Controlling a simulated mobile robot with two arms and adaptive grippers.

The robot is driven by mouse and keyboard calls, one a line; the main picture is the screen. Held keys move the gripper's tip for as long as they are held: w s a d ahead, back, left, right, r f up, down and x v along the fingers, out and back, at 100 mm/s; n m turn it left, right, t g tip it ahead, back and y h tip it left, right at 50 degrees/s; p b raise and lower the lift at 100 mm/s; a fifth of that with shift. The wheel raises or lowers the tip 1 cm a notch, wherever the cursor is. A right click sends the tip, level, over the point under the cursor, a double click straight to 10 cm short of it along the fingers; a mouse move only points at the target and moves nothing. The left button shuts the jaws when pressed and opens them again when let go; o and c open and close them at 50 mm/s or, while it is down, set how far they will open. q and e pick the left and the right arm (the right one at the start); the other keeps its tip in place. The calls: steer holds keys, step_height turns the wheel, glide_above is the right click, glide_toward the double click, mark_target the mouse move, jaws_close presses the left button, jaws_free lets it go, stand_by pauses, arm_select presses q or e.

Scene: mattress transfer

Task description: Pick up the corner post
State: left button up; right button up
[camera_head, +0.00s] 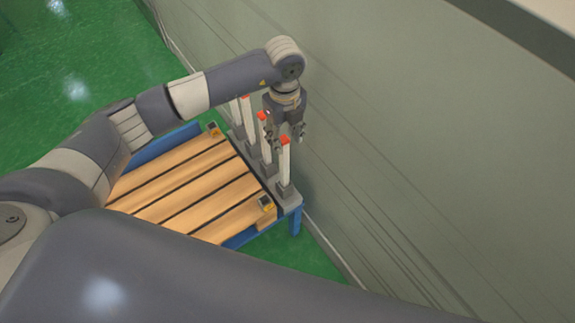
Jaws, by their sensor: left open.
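Several white corner posts with orange tops stand upright in a row in grey holders along the right edge of a wooden-slatted pallet. The nearest corner post (284,166) is at the front of the row; another corner post (264,136) stands behind it. My left gripper (287,137) points down over the row with its fingers apart. Its fingertips are close to the orange top of the nearest post; I cannot tell whether they are around it or above it. My right gripper is not in view.
The wooden slats (190,187) are bare and rest on a blue frame (295,222). Small yellow-and-black corner brackets (266,204) sit at the pallet's right corners. A grey-green wall (420,130) runs close along the right side. Green floor (75,60) is clear at the upper left.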

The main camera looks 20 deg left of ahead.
mark_target(284, 156)
arm_select(q)
step_height(284, 156, down, 9)
steer(key=shift+s+a+r+p, duration=0.1)
steer(key=shift+a+p, duration=0.05)
steer(key=shift+p, duration=0.2)
jaws_close()
